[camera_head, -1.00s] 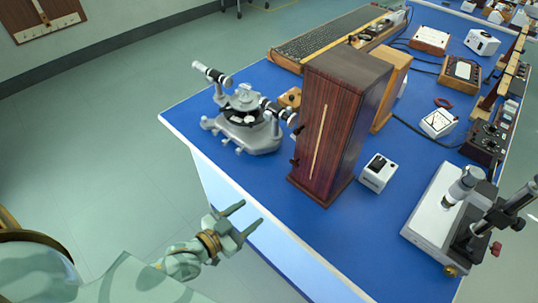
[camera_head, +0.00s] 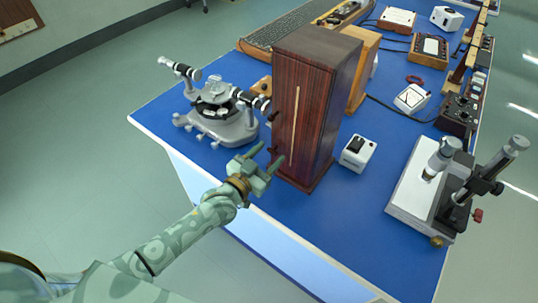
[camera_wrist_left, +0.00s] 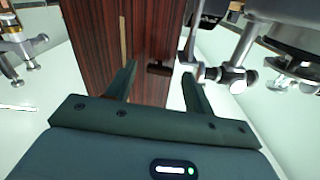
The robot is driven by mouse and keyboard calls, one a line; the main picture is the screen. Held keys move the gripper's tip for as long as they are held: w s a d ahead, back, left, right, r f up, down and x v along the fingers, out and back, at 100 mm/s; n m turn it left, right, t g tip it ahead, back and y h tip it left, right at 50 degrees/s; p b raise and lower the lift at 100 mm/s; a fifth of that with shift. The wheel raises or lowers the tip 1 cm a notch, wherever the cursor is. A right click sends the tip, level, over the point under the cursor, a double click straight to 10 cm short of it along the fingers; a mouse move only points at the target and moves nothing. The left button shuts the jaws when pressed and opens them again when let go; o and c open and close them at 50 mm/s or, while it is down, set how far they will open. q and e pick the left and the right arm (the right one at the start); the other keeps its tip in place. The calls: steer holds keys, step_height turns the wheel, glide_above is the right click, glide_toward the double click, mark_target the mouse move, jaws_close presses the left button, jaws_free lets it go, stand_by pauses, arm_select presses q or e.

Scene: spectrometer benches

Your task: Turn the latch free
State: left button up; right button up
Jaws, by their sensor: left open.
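A tall dark reddish-brown wooden cabinet (camera_head: 313,100) stands on the blue bench, with a pale vertical strip on its front. A small dark latch (camera_wrist_left: 158,68) sticks out at the cabinet's edge in the left wrist view. In the head view the lower latch area is close to my fingertips and partly hidden. My left gripper (camera_head: 272,152) is open in front of the cabinet's lower left edge. In the left wrist view its fingers (camera_wrist_left: 158,72) stand on either side of the latch in the picture; I cannot tell whether they touch it. My right gripper is not in view.
A grey spectrometer (camera_head: 218,110) with black telescopes stands close left of the cabinet. A white box (camera_head: 358,153) and a microscope stand (camera_head: 425,190) stand to the right. The blue bench top (camera_head: 310,225) is clear in front.

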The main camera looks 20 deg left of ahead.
arm_select(q)
steer(key=shift+w+d, duration=0.15)
steer(key=shift+w, duration=0.25)
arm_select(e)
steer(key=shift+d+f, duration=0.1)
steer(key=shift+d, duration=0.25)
arm_select(q)
steer(key=c, duration=1)
steer(key=shift+r+n, duration=0.1)
steer(key=shift+n, duration=0.7)
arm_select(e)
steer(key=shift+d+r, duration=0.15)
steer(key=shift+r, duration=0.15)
arm_select(q)
steer(key=o, duration=1)
